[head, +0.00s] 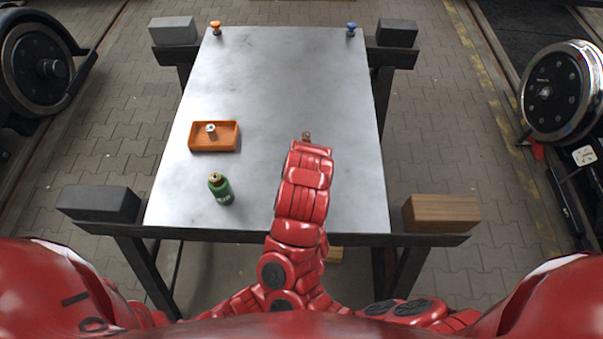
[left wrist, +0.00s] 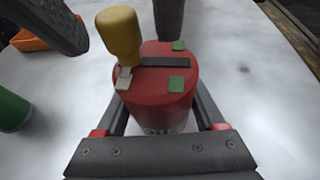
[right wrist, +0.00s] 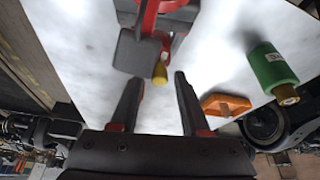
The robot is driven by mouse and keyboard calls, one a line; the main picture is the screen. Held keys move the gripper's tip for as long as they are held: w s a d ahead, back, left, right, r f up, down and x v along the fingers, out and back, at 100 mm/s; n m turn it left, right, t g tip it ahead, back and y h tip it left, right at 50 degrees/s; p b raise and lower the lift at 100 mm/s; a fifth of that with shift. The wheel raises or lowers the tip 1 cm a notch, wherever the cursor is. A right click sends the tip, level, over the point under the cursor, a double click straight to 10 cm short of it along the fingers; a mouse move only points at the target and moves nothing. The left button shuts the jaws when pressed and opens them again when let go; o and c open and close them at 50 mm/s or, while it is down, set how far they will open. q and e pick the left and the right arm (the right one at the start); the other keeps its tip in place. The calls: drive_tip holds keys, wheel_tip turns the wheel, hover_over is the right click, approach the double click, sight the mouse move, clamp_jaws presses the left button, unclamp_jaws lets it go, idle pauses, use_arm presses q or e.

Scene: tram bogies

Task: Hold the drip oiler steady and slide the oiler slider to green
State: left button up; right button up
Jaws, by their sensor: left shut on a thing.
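The drip oiler (left wrist: 155,105), a red cylinder, stands between the fingers of my left gripper (left wrist: 158,118), which is shut on it. On its top is a dark slot (left wrist: 165,62) with green marks (left wrist: 176,84) towards the right. The oiler slider's yellow knob (left wrist: 119,35) is at the slot's left end, by a pale mark (left wrist: 123,78). It also shows in the right wrist view (right wrist: 160,73). My right gripper (right wrist: 158,84) is open, its fingers to either side of the knob in view; no contact shows. In the head view my arm hides the oiler.
An orange tray (head: 198,146) with a small metal part (head: 211,129) and a green bottle (head: 221,190) stand on the left of the grey table (head: 270,80). An orange knob (head: 215,27) and a blue knob (head: 351,29) are at the far edge. The table's far half is mostly clear.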

clamp_jaws()
